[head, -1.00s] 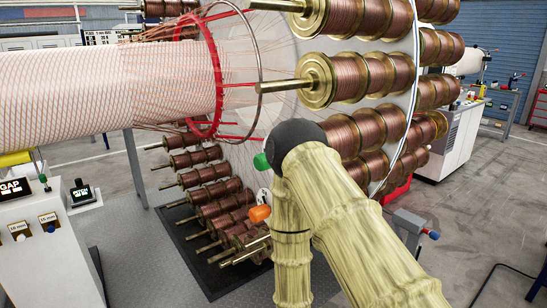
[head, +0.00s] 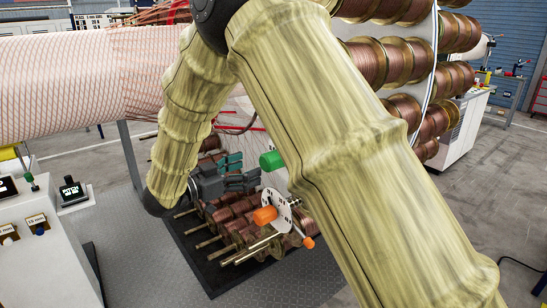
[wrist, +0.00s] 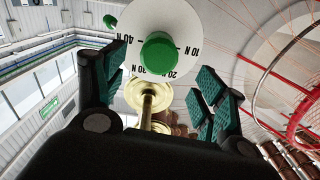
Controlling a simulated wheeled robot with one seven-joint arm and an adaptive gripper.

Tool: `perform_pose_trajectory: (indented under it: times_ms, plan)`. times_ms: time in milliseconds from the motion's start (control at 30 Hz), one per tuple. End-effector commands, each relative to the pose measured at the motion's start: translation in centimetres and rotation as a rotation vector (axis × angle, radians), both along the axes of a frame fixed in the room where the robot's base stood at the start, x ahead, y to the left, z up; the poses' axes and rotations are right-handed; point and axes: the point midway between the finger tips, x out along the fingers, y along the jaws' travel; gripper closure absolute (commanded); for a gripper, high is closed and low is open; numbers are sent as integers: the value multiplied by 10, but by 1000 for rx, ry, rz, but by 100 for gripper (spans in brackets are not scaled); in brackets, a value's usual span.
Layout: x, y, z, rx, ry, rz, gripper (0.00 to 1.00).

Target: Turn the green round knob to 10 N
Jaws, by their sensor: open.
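The green round knob (head: 271,160) sticks out to the left beside my arm in the head view. In the wrist view the green knob (wrist: 158,53) sits at the centre of a white dial (wrist: 178,24) marked 10 N, 20 N and 40 N; another mark is partly hidden. I see no clear pointer, so its setting cannot be told. My gripper (head: 252,171) is open just left of the knob, facing it. In the wrist view the teal fingers of my gripper (wrist: 160,76) stand apart on both sides of the knob, with no contact visible.
An orange knob (head: 264,215) on a white disc (head: 283,207) sits below the green knob. Copper spools (head: 385,63) on the carousel crowd behind and below. A brass spindle (wrist: 150,96) shows below the dial. A white console (head: 38,235) stands at the left.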

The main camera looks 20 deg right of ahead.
Motion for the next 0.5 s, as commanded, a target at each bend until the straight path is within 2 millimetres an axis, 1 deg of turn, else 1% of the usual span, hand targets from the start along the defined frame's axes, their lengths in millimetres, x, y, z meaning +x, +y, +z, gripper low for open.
perform_pose_trajectory:
  times_ms: [167,500]
  plan:
    - [6,-20,2,1,0,-4,29]
    - [25,-71,2,1,1,-3,29]
